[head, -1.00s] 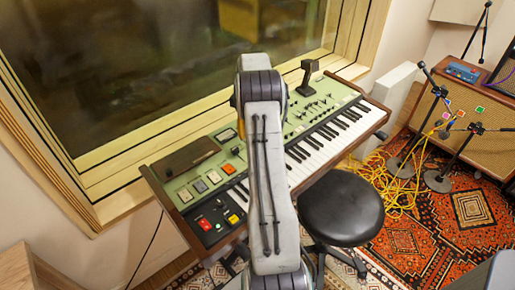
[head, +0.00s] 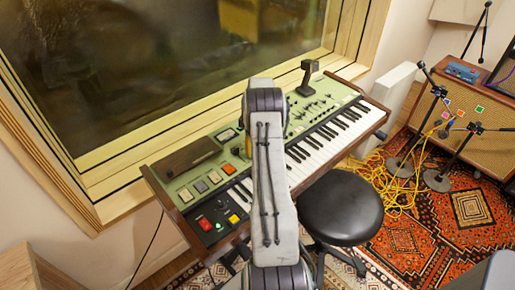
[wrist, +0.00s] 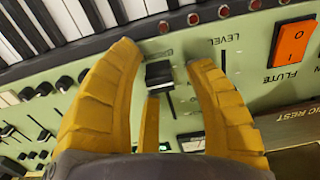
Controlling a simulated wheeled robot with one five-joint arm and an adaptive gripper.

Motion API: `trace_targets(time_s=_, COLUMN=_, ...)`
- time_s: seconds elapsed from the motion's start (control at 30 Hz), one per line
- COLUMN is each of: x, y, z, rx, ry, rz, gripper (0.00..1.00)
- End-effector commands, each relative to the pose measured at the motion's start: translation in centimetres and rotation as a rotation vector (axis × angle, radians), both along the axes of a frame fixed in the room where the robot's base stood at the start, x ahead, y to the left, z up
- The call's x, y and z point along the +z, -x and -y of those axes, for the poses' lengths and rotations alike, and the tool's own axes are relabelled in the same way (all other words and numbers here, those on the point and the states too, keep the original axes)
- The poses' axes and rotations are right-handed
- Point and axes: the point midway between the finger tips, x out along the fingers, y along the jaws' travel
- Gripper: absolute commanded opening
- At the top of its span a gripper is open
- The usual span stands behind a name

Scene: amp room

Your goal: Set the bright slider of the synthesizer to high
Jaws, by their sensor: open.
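The synthesizer (head: 180,195) is a green panel with a wooden case and a piano keyboard, standing by the window. In the wrist view a black slider cap (wrist: 160,74) sits at the upper end of its slot, near the keyboard side. The lettering above it is partly legible and seems to start with "BR". My gripper (wrist: 164,57) is open, with its yellow fingers on either side of this cap and gaps showing. Whether a finger touches it I cannot tell. A narrow yellow strip shows below the cap. In the head view my arm hides the gripper.
A slot marked LEVEL (wrist: 223,68) lies right of the cap, partly behind a finger. An orange FLUTE switch (wrist: 292,42) is further right. More black knobs and sliders (wrist: 40,92) are at left. A black stool (head: 341,207) stands before the keyboard.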

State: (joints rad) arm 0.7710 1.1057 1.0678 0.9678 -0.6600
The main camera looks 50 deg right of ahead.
Motion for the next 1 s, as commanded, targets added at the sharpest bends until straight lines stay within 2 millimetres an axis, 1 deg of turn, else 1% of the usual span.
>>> trace_targets(time_s=0.33, x=-0.27, y=0.01, z=-0.02, rx=0.000, ry=0.000, rz=0.000, gripper=0.48)
trace_targets(time_s=0.37, x=-0.27, y=0.01, z=-0.02, rx=0.000, ry=0.000, rz=0.000, gripper=0.50)
trace_targets(time_s=0.9, x=-0.25, y=0.02, z=-0.02, rx=0.000, ry=0.000, rz=0.000, gripper=0.01)
trace_targets(time_s=1.0, x=-0.25, y=0.02, z=-0.02, rx=0.000, ry=0.000, rz=0.000, gripper=0.00)
